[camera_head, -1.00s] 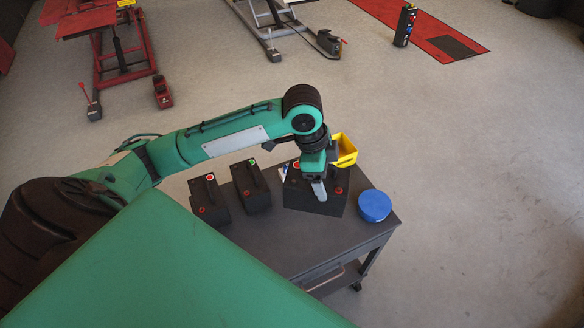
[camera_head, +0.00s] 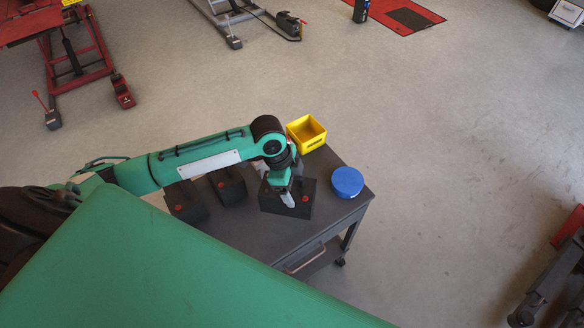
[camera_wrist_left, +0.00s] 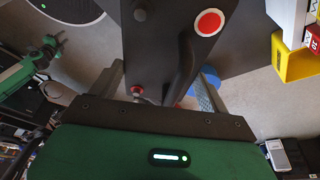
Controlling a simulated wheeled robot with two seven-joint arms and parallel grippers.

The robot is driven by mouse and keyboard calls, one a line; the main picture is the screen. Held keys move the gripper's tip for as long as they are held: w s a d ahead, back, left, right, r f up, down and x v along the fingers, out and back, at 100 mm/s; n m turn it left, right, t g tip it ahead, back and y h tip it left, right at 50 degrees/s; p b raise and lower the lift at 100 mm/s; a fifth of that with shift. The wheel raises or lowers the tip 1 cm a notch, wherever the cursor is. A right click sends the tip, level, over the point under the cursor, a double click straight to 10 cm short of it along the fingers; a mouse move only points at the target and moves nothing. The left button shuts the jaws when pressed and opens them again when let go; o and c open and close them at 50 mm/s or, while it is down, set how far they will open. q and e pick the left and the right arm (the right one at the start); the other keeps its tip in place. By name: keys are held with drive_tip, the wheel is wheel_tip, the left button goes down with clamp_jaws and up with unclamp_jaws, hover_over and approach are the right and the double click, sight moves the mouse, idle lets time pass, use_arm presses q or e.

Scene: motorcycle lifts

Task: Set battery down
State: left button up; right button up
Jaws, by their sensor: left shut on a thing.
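A black battery (camera_head: 305,192) with red-marked terminals is at the right part of the dark cart top (camera_head: 245,225). My left gripper (camera_head: 287,197) points down onto it and is shut on it. My right gripper is not in view.
A blue round container (camera_head: 347,182) stands close to the right of the held battery. A yellow bin (camera_head: 307,134) is at the cart's back corner. The cart top in front of the batteries is clear. Red lift parts (camera_head: 80,70) stand on the floor at back left.

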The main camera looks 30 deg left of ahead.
use_arm(q)
drive_tip(key=shift+w+f+p, duration=0.1)
drive_tip(key=shift+f+p, duration=0.35)
drive_tip(key=shift+f, duration=2.7)
drive_tip(key=o, duration=2)
drive_tip(key=shift+f, duration=0.15)
drive_tip(key=b+v, duration=0.2)
drive_tip(key=v, duration=1)
